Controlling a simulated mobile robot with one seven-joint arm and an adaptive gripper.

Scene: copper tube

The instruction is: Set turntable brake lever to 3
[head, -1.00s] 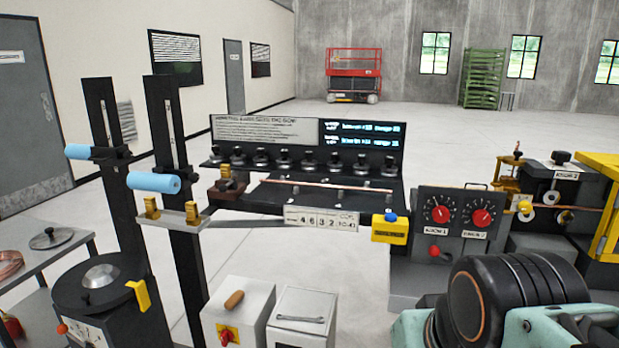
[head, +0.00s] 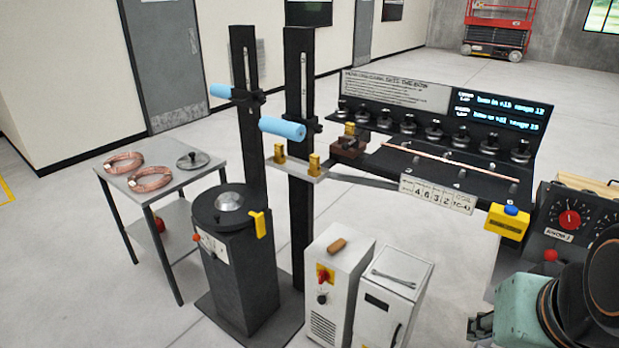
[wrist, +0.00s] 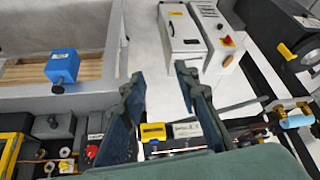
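The turntable (head: 228,212) is a black pedestal with a silver cone on top and a yellow tab at its side, left of centre in the head view. A white scale plate (head: 213,245) is on its front, with a small red-knobbed lever (head: 196,238) at the plate's left end. The scale marks are too small to read. In the wrist view, part of a black body with a yellow tab, apparently the turntable (wrist: 278,20), shows at the upper right; the lever is not visible there. My gripper (wrist: 160,78) is open and empty, well away from the turntable.
A white cabinet with a red switch (head: 338,285) and a white box (head: 392,290) stand right of the turntable. A grey side table (head: 118,180) with copper coils is at left. Blue rollers (head: 283,129) stick out from black posts. A long bench (head: 470,190) fills the right.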

